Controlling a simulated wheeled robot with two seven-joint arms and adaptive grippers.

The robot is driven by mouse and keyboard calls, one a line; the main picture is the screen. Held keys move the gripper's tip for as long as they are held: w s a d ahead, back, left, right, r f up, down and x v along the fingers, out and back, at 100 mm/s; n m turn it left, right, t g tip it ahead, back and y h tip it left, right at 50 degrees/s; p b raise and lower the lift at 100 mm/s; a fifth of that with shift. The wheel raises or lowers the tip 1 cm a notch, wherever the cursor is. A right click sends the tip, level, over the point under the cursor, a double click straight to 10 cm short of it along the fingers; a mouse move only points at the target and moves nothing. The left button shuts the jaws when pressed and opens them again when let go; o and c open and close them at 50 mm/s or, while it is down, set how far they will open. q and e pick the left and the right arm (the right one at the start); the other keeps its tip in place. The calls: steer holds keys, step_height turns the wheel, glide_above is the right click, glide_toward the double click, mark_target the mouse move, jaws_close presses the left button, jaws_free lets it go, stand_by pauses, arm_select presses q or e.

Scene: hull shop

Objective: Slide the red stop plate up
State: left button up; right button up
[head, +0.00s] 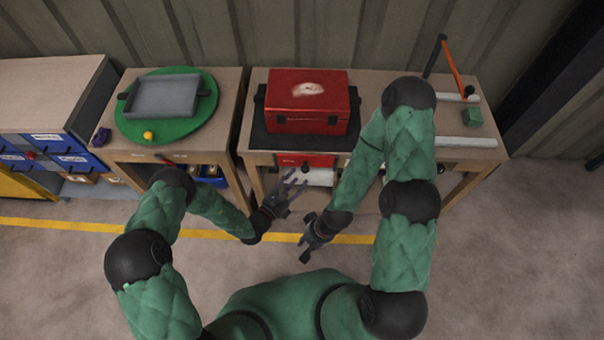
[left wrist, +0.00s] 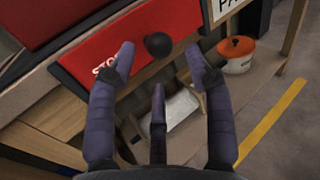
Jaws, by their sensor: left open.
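The red stop plate (head: 291,160) hangs at the front of the right bench, below its top, with a dark round knob (head: 306,167) on it. In the left wrist view the plate (left wrist: 120,50) shows part of its white lettering, and the knob (left wrist: 158,45) stands out from its face. My left gripper (head: 294,183) is open and empty in front of the plate. In the left wrist view its fingertips (left wrist: 158,60) are spread to either side of the knob, with no contact visible. My right gripper (head: 308,245) hangs lower, near the yellow floor line; its finger state is unclear.
A red box (head: 308,113) stands on the bench (head: 375,82) above the plate. A green turntable (head: 200,120) with a grey tray (head: 160,97) is on the left bench. Floor before the benches is clear.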

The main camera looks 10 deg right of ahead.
mark_target(305, 166)
arm_select(q)
steer(key=b+x, duration=0.1)
steer(key=x, duration=0.3)
steer(key=shift+w+d, duration=0.1)
steer(key=shift+d, duration=0.1)
jaws_close()
